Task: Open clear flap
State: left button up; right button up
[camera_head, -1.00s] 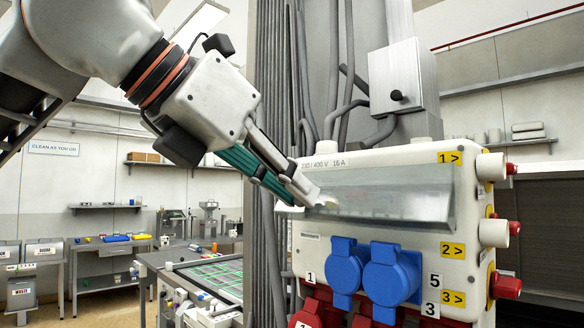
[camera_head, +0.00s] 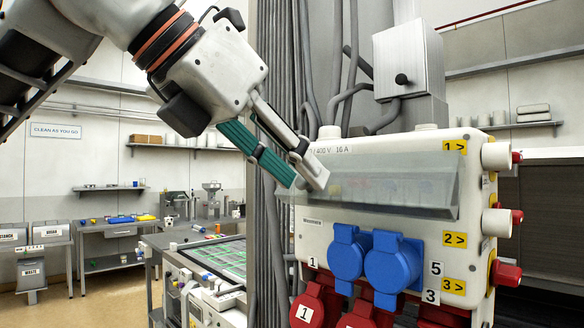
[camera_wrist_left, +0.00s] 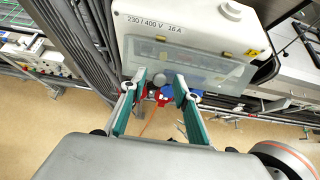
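The clear flap (camera_head: 400,185) is a see-through cover across the upper front of a white power box. It slopes outward over the front, and its lower edge is above the blue sockets. It also shows in the left wrist view (camera_wrist_left: 200,68). My left gripper (camera_head: 303,181) is at the flap's left end, its fingertips overlapping it in the head view. In the left wrist view its two fingers (camera_wrist_left: 160,88) stand apart with a gap between them, near the flap's lower edge. Contact cannot be told. No right gripper shows.
The power box (camera_head: 308,236) carries blue sockets (camera_head: 395,268), red sockets (camera_head: 318,306) and side plugs (camera_head: 505,275). A grey switch box (camera_head: 405,62) and cables rise above and behind it. A workbench (camera_head: 170,240) stands at the left. The space before the flap's right part looks clear.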

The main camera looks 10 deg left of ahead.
pick_arm(q)
jog(key=v, duration=1.2)
